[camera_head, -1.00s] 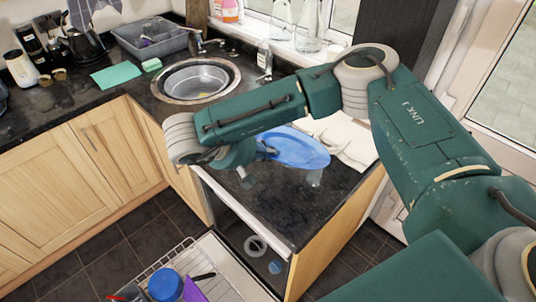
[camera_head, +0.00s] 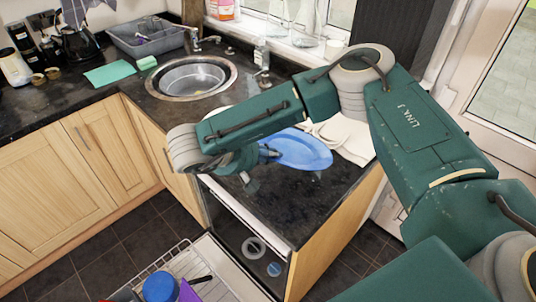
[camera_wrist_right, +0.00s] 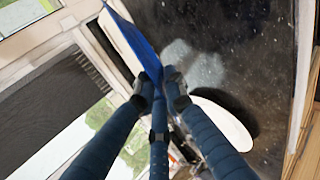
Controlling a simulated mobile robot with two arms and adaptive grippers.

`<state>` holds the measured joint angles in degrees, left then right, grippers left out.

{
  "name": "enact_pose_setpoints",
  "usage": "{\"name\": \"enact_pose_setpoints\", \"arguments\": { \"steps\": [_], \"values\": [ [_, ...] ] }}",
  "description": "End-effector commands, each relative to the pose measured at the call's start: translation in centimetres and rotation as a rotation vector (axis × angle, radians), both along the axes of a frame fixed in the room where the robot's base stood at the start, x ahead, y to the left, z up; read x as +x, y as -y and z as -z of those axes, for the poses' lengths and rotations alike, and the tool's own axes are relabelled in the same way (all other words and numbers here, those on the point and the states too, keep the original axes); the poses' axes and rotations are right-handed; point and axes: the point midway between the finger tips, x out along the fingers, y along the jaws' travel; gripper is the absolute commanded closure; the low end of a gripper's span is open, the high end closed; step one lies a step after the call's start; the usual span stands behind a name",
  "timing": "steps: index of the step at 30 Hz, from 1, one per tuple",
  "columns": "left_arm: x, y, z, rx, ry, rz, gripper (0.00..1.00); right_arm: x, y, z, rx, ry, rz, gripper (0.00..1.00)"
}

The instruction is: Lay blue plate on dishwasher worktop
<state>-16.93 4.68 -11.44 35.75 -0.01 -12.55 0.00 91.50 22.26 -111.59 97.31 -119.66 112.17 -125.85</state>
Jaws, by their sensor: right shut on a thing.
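The blue plate (camera_head: 305,150) is over the dishwasher worktop (camera_head: 285,205), a dark speckled counter above the open dishwasher. My right gripper (camera_head: 268,153) is shut on the plate's left edge. In the right wrist view, the fingertips (camera_wrist_right: 161,84) pinch the rim, and the blue plate (camera_wrist_right: 138,42) shows nearly edge-on. The dark worktop (camera_wrist_right: 255,45) lies beyond it with a pale patch of reflection. I cannot tell whether the plate touches the worktop. My right forearm hides part of the counter behind. My left gripper is not in view.
A white cloth (camera_head: 345,138) lies behind the plate. A white round dish (camera_wrist_right: 225,120) is near the fingers. The sink (camera_head: 192,78) is at the back left. The dishwasher rack (camera_head: 195,262) is pulled out below, with a blue cup (camera_head: 160,287). The worktop's front is clear.

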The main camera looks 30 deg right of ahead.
Motion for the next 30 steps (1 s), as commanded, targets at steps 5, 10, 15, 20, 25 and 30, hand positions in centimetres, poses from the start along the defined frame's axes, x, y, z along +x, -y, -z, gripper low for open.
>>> {"name": "enact_pose_setpoints", "arguments": {
  "steps": [5, 10, 15, 20, 25, 30],
  "values": [
    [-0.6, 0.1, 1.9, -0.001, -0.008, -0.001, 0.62, 0.3, 0.6, 2.0, -0.019, 0.009, 0.000, 1.00],
    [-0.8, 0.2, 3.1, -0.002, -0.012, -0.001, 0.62, 0.5, 1.1, 3.5, -0.034, 0.015, 0.000, 1.00],
    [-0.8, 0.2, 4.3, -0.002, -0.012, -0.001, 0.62, 0.6, 1.5, 5.0, -0.046, 0.018, -0.001, 1.00],
    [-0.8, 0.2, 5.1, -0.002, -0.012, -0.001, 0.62, 0.6, 1.5, 6.3, -0.045, 0.018, -0.001, 1.00],
    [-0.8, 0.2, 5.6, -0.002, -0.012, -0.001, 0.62, 0.6, 1.5, 7.1, -0.044, 0.019, 0.000, 1.00],
    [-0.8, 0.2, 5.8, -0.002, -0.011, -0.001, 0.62, 0.6, 1.5, 7.3, -0.044, 0.019, 0.000, 1.00]
  ]
}}
